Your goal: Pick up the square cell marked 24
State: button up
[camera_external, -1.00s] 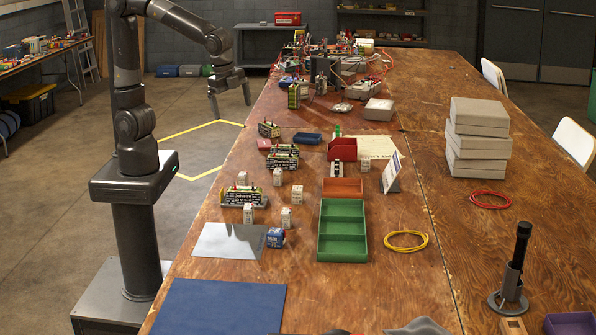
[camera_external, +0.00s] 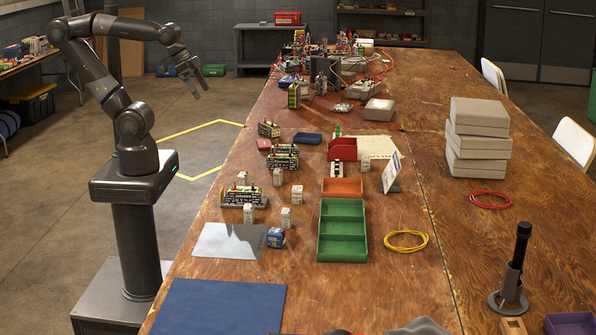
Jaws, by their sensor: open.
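Several small white upright cells stand on the wooden table: one (camera_external: 278,177) beside the rear-left battery holder, one (camera_external: 297,195) to the right, one (camera_external: 285,217) nearer the front and one (camera_external: 248,214) at the left. Their markings are too small to read, so I cannot tell which is marked 24. A blue-and-white block (camera_external: 275,237) sits at the right edge of the pale sheet. My gripper (camera_external: 195,86) is open and empty, raised beyond the table's left edge, far from the cells.
Battery holders (camera_external: 244,197) with cells stand close to the white cells. A blue mat (camera_external: 220,308) covers the front left. Stacked grey boxes (camera_external: 478,135) stand at right.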

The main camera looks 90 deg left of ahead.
jog(key=c, duration=0.7)
jog(key=g, duration=0.6)
send_over(248, 207)
jog(key=a, duration=0.1)
notch_tip(248, 207, down, 22)
jog(key=f, duration=0.6)
jog(key=shift+s+d+f, duration=0.1)
jog(key=shift+s, duration=0.1)
jog(key=shift+w+d+f, duration=0.15)
jog(key=shift+f, duration=1.15)
jog(key=shift+w+d+f, duration=0.1)
jog(key=shift+f, duration=1.2)
